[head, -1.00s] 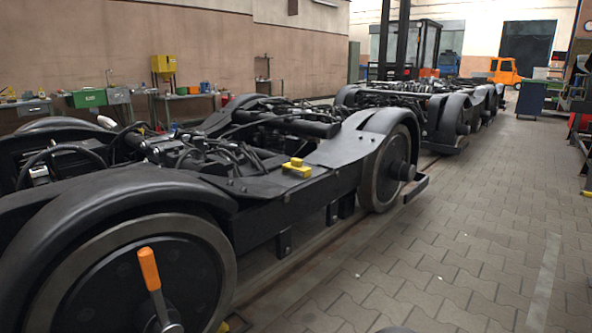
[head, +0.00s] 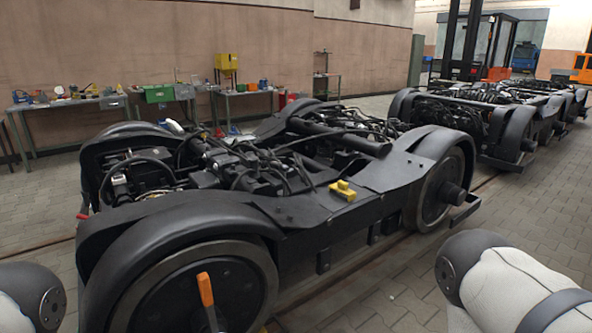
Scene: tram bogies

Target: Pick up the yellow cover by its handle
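A small yellow cover (head: 343,190) with a raised handle part on top sits on the black side frame of the nearest bogie (head: 300,210), between its two wheels. It is small in the head view, so the handle's exact shape is hard to tell. Parts of my two arms show at the lower left and lower right edges, both well apart from the cover. Neither gripper is in the picture.
An orange-handled lever (head: 205,290) stands out in front of the near wheel (head: 195,295). More bogies (head: 490,115) stand behind at the right. Workbenches (head: 60,101) line the back wall. Paved floor (head: 395,295) is open at the front right.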

